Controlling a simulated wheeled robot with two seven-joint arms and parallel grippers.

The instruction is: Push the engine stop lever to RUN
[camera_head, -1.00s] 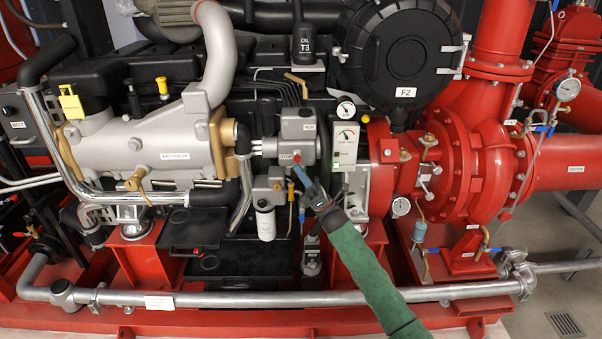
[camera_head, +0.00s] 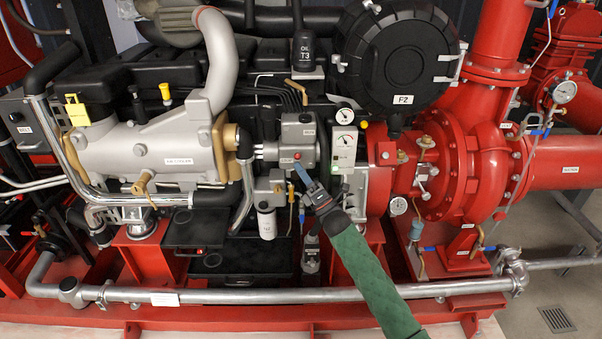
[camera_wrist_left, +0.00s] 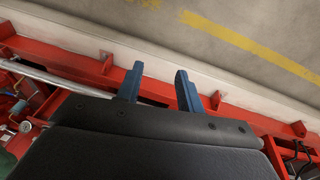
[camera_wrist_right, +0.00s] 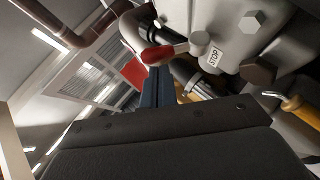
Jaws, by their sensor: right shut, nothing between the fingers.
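The engine stop lever has a red knob (camera_head: 297,157) at the front of a grey control box (camera_head: 298,138) on the engine. My left gripper (camera_wrist_left: 157,82) is open and empty, away from the lever.
A gauge panel (camera_head: 343,150) stands right of the control box. A white filter (camera_head: 266,222) hangs below it. The silver pipe (camera_head: 230,296) and red base frame run along the front. In the left wrist view, bare floor (camera_wrist_left: 260,35) lies beyond the frame.

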